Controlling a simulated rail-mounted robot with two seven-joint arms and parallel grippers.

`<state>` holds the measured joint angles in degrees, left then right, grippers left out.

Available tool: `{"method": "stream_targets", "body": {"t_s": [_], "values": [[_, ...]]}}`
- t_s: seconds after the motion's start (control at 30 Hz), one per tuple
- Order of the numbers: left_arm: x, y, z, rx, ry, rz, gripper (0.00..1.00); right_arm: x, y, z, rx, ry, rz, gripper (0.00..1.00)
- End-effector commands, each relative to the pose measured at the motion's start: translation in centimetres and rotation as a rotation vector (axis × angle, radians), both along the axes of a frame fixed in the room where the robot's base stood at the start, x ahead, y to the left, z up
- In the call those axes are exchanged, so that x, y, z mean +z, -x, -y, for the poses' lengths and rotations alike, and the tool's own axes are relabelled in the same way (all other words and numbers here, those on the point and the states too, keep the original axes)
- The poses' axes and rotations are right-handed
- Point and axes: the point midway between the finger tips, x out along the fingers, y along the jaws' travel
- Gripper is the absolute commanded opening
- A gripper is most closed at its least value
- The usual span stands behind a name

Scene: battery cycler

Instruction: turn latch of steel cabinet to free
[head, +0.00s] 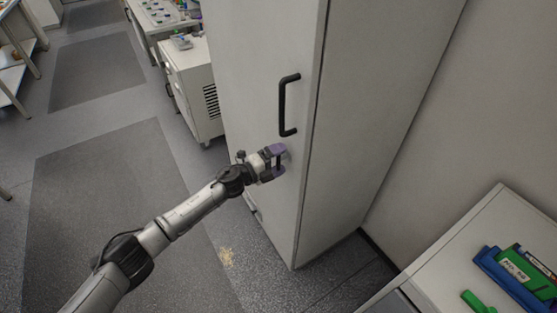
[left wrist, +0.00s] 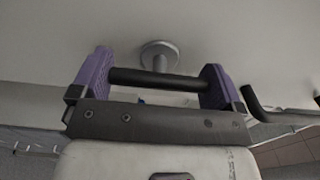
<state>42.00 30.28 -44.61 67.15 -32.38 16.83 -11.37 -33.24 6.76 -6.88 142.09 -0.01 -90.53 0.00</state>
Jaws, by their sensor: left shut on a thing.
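The tall grey-white steel cabinet (head: 255,60) stands in the middle of the head view with its door shut. A black bar handle (head: 287,105) is on its door. My left gripper (head: 274,162) is at the door, just below that handle. In the left wrist view, its purple fingers (left wrist: 157,82) are shut on the latch, whose dark bar (left wrist: 155,78) spans crosswise between them. The latch's round grey base (left wrist: 159,52) sits on the door behind the bar. In the head view the gripper mostly hides the latch. My right gripper is not in view.
A white cabinet (head: 455,245) with blue and green items (head: 515,270) stands at the lower right. A low white unit (head: 190,90) and a bench with small parts are behind on the left.

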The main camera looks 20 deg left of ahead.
Motion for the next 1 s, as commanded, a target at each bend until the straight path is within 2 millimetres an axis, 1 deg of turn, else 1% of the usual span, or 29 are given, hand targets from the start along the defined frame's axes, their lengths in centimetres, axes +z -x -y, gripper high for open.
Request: {"method": "stream_targets", "body": {"t_s": [0.17, 0.2, 0.23, 0.47, 0.57, 0.67, 1.0], "values": [[0.0, 0.0, 0.0, 0.0, -0.005, 0.002, 0.7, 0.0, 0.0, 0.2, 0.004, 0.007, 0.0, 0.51], [0.0, 0.0, 0.0, 0.0, -0.004, 0.002, 0.97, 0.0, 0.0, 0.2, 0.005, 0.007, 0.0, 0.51], [0.0, 0.0, 0.0, 0.0, -0.004, 0.002, 1.0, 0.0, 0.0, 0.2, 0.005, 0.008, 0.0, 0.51], [0.0, 0.1, -0.1, 0.0, -0.002, 0.0, 1.0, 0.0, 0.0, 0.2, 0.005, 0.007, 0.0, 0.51], [0.0, 0.5, -0.4, 0.0, -0.002, 0.0, 1.0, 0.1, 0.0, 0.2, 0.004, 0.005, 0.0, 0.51], [0.0, 1.4, -1.2, 0.001, -0.003, 0.0, 1.0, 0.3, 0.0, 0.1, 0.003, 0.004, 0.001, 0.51], [-0.1, 6.8, -5.3, 0.0, -0.003, -0.001, 1.0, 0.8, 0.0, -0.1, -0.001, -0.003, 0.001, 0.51]]}}
